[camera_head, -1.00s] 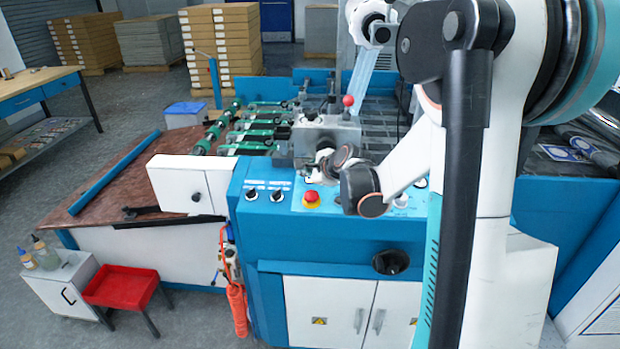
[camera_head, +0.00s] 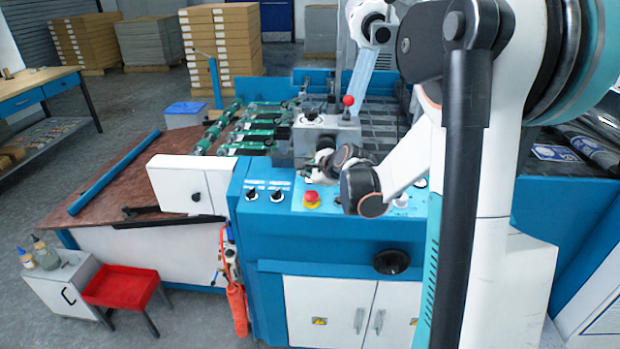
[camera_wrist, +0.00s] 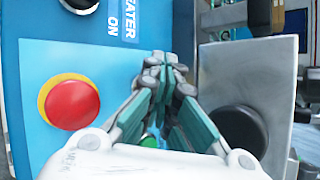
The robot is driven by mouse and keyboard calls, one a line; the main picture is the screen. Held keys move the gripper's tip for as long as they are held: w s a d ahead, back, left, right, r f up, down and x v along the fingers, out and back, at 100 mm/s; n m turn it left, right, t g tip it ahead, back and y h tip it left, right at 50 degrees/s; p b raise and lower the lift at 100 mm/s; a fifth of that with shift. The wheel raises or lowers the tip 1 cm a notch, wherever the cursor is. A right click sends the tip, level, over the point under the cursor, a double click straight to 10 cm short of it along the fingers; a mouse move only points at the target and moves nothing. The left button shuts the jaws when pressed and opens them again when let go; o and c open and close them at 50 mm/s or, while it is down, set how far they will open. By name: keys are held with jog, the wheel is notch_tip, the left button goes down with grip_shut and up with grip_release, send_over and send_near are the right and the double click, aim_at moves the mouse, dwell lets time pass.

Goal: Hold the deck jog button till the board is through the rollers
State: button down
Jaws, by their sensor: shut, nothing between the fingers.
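My gripper (camera_wrist: 168,68) is shut and empty, its fingertips together just over the blue control panel. It shows small in the head view (camera_head: 318,160), above the panel's top edge. A green button (camera_wrist: 150,139) shows partly behind the fingers in the wrist view. I cannot tell whether it is the jog button, or whether the fingertips touch any button. A dark sheet with a blue-and-white print (camera_head: 556,153) lies on the machine's right side, partly hidden by my arm. I cannot clearly make out a board at the rollers.
A red emergency stop (camera_wrist: 72,105) on a yellow ring is left of the fingers, and a black round knob (camera_wrist: 240,131) is right. A grey block with a red-knobbed lever (camera_head: 348,101) stands behind the gripper. A rotary switch (camera_wrist: 78,4) is at the top.

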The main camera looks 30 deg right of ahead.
jog(key=shift+r, duration=0.1)
jog(key=shift+s+a+r+p, duration=0.1)
jog(key=shift+s+r+p, duration=0.05)
jog(key=shift+r+p, duration=0.5)
jog(key=shift+r, duration=0.1)
jog(key=r+p, duration=0.2)
jog(key=r, duration=0.1)
jog(key=s+r+p, duration=0.1)
jog(key=shift+a+r, duration=0.3)
jog(key=shift+r, duration=0.1)
dwell(0.5)
